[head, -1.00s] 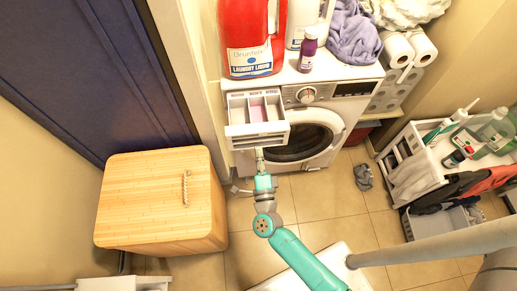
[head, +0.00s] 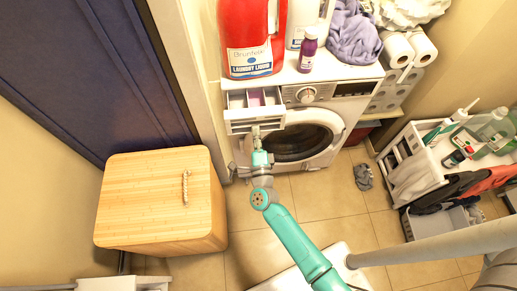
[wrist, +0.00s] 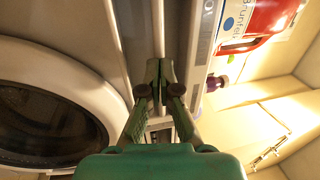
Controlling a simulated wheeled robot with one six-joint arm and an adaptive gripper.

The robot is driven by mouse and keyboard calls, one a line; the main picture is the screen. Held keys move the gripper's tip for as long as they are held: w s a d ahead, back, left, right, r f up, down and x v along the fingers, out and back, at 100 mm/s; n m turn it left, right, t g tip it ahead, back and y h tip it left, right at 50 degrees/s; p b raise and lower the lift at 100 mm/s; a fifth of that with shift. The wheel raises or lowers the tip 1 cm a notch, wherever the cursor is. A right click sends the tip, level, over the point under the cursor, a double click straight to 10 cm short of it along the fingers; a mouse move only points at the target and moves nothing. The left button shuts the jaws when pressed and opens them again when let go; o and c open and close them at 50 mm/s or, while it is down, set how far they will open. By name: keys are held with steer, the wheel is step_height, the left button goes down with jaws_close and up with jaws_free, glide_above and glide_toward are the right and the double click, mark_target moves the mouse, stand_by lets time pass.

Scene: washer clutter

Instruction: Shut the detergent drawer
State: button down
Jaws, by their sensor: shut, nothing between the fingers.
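The white detergent drawer (head: 240,114) at the washer's upper left stands partly out, with the tops of its compartments showing from above. My gripper (head: 256,131) is shut and empty at the drawer's front face, near its middle, and appears to touch it. In the wrist view my gripper's closed fingertips (wrist: 158,68) lie against a pale front panel; the exact contact is hard to tell. The white washer (head: 338,122) has its round door (head: 300,142) closed, below and right of the drawer.
A red laundry liquid jug (head: 252,30) and a small purple bottle (head: 307,50) stand on the washer top. A wooden hamper (head: 155,195) stands at the left. A white cart (head: 425,170) with bottles stands at the right. The tiled floor (head: 325,195) between them is mostly clear.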

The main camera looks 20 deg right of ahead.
mark_target(252, 105)
steer(key=x, duration=0.3)
steer(key=f+x, duration=0.1)
steer(key=x, duration=0.3)
steer(key=f+x, duration=0.1)
steer(key=x, duration=0.3)
steer(key=shift+w+d, duration=0.1)
steer(key=shift+w, duration=0.35)
steer(key=shift+d+r, duration=0.1)
steer(key=shift+r, duration=0.05)
steer(key=v, duration=1.2)
steer(key=shift+s+f, duration=0.2)
steer(key=shift+f, duration=0.1)
steer(key=shift+s, duration=0.1)
